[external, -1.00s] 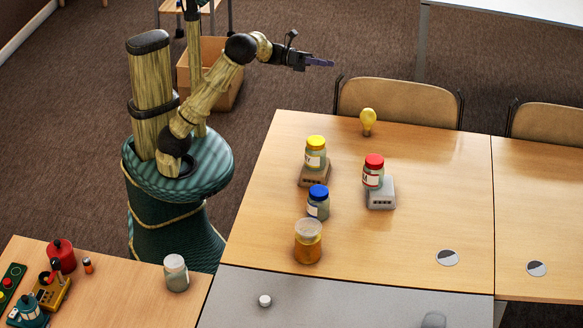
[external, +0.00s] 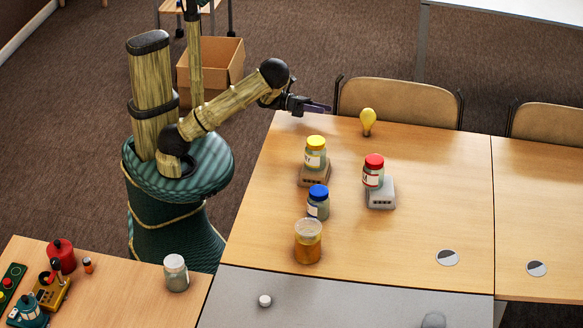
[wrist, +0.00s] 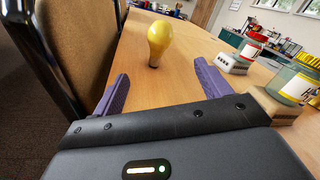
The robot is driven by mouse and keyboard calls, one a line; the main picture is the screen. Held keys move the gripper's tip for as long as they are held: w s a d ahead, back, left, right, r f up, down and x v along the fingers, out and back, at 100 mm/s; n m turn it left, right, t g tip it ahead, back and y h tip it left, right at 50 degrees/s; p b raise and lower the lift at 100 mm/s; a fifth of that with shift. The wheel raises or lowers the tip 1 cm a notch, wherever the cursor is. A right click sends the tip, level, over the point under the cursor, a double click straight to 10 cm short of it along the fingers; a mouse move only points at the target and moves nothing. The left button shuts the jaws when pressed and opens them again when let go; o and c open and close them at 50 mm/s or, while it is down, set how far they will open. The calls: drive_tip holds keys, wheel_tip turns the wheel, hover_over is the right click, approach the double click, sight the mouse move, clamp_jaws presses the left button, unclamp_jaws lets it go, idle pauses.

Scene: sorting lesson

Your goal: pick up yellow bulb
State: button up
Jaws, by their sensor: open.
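The yellow bulb (external: 368,121) stands upright, base down, near the far edge of the wooden table (external: 430,190). In the wrist view the bulb (wrist: 160,40) is ahead, in line with the gap between my two purple fingers. My gripper (external: 322,107) is at the table's far left corner, to the left of the bulb and apart from it. In the wrist view my gripper (wrist: 160,92) is open, with nothing between its fingers.
A yellow-lidded jar (external: 315,158) and a red-lidded jar (external: 373,175) stand on small blocks nearer the camera. A blue-lidded jar (external: 318,205) and an amber jar (external: 308,245) stand closer still. A chair back (external: 400,97) rises just behind the bulb.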

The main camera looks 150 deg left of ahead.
approach(365, 120)
drive_tip(key=a, duration=0.1)
drive_tip(key=w+a+f, duration=0.1)
drive_tip(key=a, duration=0.1)
drive_tip(key=w+a, duration=0.1)
drive_tip(key=shift+w+a+f, duration=0.1)
drive_tip(key=shift+a+f, duration=0.05)
drive_tip(key=shift+f, duration=0.15)
drive_tip(key=x, duration=0.5)
drive_tip(key=shift+w+a, duration=0.1)
idle(0.5)
drive_tip(key=c, duration=0.8)
